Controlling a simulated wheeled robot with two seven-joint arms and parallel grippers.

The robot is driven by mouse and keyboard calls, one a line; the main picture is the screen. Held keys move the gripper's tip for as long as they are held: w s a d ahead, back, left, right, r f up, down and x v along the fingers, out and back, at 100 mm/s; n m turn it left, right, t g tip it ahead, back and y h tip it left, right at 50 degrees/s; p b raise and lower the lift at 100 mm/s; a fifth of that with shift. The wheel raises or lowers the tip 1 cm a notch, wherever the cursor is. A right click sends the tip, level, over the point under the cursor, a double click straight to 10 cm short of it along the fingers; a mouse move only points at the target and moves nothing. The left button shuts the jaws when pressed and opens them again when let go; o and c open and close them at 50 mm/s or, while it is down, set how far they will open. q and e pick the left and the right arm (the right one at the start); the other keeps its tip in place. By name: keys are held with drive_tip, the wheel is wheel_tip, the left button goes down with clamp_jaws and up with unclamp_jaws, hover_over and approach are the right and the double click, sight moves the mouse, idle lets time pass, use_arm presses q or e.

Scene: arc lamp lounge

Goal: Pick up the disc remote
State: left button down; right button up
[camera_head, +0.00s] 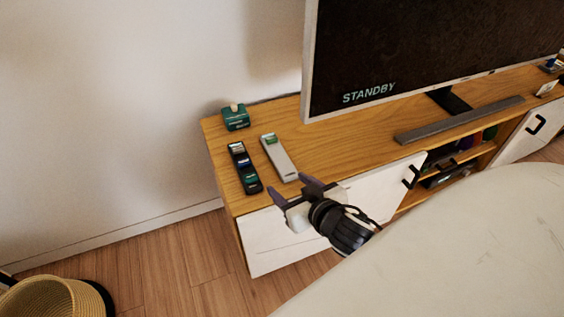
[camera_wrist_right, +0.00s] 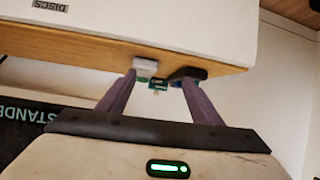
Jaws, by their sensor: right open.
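Two remotes lie side by side on the wooden top of the TV cabinet, near its left end. One is black with coloured buttons (camera_head: 244,167); the other is light grey with a small green screen (camera_head: 279,158). I cannot read which is the disc remote. My right gripper (camera_head: 290,188) is open and empty at the cabinet's front edge, just short of the grey remote's near end. In the right wrist view, upside down, the grey remote's end (camera_wrist_right: 145,67) and the dark remote's end (camera_wrist_right: 188,73) show beyond the open fingers (camera_wrist_right: 158,78). My left gripper is out of view.
A small green box (camera_head: 236,117) stands behind the remotes. A large television (camera_head: 430,45) reading STANDBY and a grey soundbar (camera_head: 460,120) stand to the right. The cabinet's white front (camera_wrist_right: 130,28) is labelled DISCS.

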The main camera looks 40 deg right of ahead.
sight(278, 153)
drive_tip(key=shift+m+t+h, duration=0.5)
drive_tip(key=shift+m, duration=0.1)
drive_tip(key=w+d, duration=0.1)
drive_tip(key=w+d+r+b, duration=0.1)
drive_tip(key=shift+w+d+r, duration=0.3)
drive_tip(key=shift+d, duration=0.05)
drive_tip(key=x, duration=0.3)
drive_tip(key=shift+w+d+r+b, duration=0.1)
drive_tip(key=shift+w+d+b, duration=0.1)
drive_tip(key=shift+w+b, duration=0.15)
drive_tip(key=shift+b+x, duration=0.95)
drive_tip(key=shift+x, duration=2.15)
drive_tip(key=shift+s+d, duration=0.1)
drive_tip(key=shift+s, duration=0.05)
drive_tip(key=shift+c, duration=0.4)
drive_tip(key=c, duration=1.1)
